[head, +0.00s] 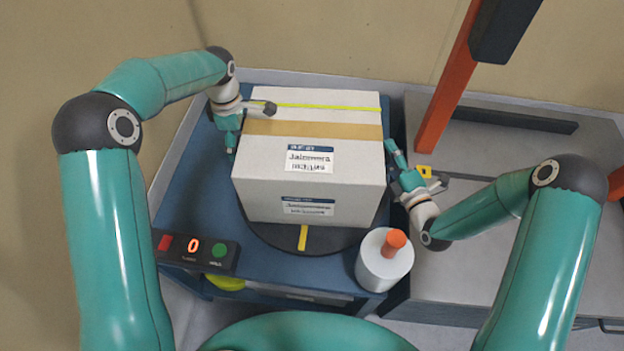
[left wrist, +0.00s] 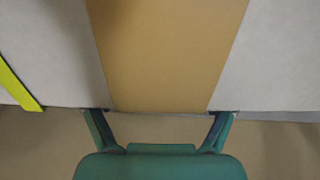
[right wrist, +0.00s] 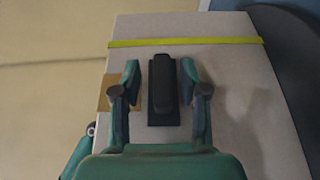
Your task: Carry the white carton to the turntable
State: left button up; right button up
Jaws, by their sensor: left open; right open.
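The white carton (head: 313,160), with a tan tape band, a yellow-green strip and printed labels, stands upright on the dark round turntable (head: 270,235), which has a yellow mark at its front. My left gripper (head: 232,140) is open at the carton's left side; in the left wrist view its fingers (left wrist: 158,118) are apart below the tape band. My right gripper (head: 408,165) is open at the right side; in the right wrist view its fingers (right wrist: 160,80) lie either side of a black block on the carton's face. I cannot tell whether either touches the carton.
A blue table (head: 190,205) bears the turntable. A control box (head: 195,251) with a red 0 display is at its front left. A white canister (head: 384,262) with an orange knob is at its front right. An orange post (head: 447,90) rises from the grey bench (head: 480,270).

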pick_arm(q)
notch_tip(320, 180, up, 10)
jog(key=shift+r, duration=0.15)
pick_arm(e)
jog(key=v, duration=1.2)
